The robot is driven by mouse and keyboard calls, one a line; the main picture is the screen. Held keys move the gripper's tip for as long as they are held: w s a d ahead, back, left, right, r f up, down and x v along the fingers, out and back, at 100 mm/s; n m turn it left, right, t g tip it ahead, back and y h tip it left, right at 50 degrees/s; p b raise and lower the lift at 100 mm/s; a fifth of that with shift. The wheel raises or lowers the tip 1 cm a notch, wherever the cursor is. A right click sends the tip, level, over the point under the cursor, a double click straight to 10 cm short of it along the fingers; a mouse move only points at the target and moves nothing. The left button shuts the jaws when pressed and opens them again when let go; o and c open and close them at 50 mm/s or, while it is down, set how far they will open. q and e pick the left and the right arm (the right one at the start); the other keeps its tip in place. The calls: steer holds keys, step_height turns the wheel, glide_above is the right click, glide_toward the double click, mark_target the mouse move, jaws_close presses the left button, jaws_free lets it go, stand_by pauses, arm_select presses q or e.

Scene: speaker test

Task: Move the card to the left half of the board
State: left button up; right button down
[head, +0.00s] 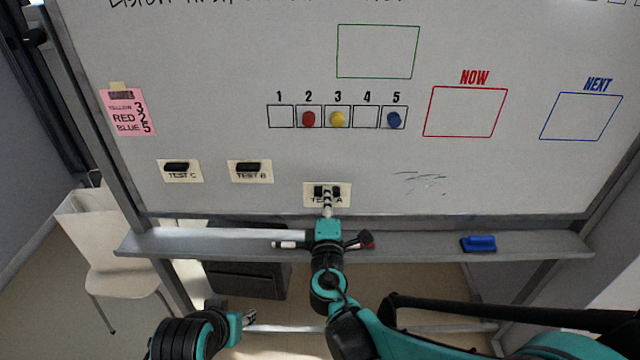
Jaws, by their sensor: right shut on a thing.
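The whiteboard (220,110) fills the upper view. A white card marked TEST A (343,200) is on its lower middle, with a dark handle partly hidden by my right gripper (327,193). My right gripper is shut on this card, which lies at or very near the board surface. Cards TEST B (250,179) and TEST C (180,179) are on the left half, each with a black handle. My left gripper (249,318) is low, below the tray and away from the cards; its opening is too small to judge.
A metal tray (420,246) runs under the board, with a blue eraser (478,244) and a marker (287,244). A row of numbered boxes holds red (308,119), yellow (337,119) and blue (394,120) magnets. A pink note (127,112) and white chair (115,240) are left.

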mark_target(324, 184)
steer(key=shift+s+a+r, duration=0.15)
steer(key=shift+r, duration=0.2)
steer(key=shift+s+a+r, duration=0.15)
steer(key=shift+r, duration=0.2)
steer(key=shift+w+a, duration=0.2)
steer(key=shift+w, duration=0.7)
steer(key=shift+w+d, duration=0.1)
steer(key=shift+w, duration=0.9)
steer(key=shift+w+b, duration=0.3)
steer(key=shift+w, duration=1.65)
steer(key=shift+w+f, duration=0.1)
steer(key=shift+w, duration=0.45)
steer(key=c, duration=1.1)
jaws_free()
steer(key=shift+o, duration=0.2)
steer(key=shift+s, duration=0.2)
